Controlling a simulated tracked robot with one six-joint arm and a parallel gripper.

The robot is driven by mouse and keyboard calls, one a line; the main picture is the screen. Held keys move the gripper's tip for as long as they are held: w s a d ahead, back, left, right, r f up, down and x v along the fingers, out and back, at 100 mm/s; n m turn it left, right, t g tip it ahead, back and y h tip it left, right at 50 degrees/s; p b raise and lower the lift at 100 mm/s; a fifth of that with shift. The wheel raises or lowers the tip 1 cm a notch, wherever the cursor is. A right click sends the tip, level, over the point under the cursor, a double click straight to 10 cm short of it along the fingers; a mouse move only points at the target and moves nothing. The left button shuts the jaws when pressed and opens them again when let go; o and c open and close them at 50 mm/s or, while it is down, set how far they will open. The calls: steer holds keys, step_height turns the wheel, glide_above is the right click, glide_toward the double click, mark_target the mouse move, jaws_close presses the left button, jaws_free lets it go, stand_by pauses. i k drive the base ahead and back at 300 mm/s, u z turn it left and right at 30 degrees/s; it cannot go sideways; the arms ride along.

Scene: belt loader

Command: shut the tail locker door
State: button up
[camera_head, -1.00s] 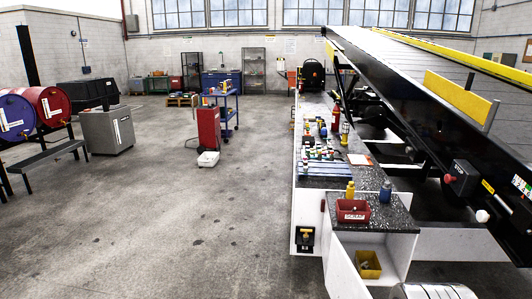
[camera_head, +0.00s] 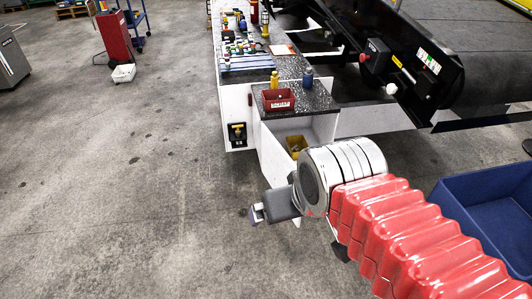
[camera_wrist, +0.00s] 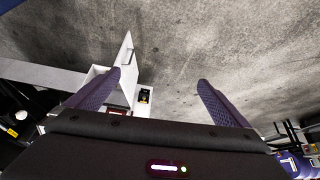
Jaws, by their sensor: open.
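The tail locker (camera_head: 325,125) is the white cabinet at the near end of the bench, under a dark speckled top. Its white door (camera_head: 272,158) stands open, swung out from the left side of the opening. In the wrist view the door (camera_wrist: 124,62) shows as a white panel with a dark handle (camera_wrist: 129,50). My gripper (camera_head: 257,214) is in front of the locker, near the door's outer end, and looks apart from it. In the wrist view its two purple fingers (camera_wrist: 158,98) are wide apart with nothing between them. My wrist hides part of the locker's lower front.
A yellow bin (camera_head: 294,142) sits inside the locker. A red box (camera_head: 278,99), a yellow bottle (camera_head: 274,80) and a blue bottle (camera_head: 308,79) stand on top. The conveyor (camera_head: 460,50) is at upper right, a blue container (camera_head: 490,215) at right.

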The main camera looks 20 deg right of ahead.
mark_target(277, 164)
steer(key=u, duration=0.95)
steer(key=i, duration=0.45)
steer(key=u, duration=0.8)
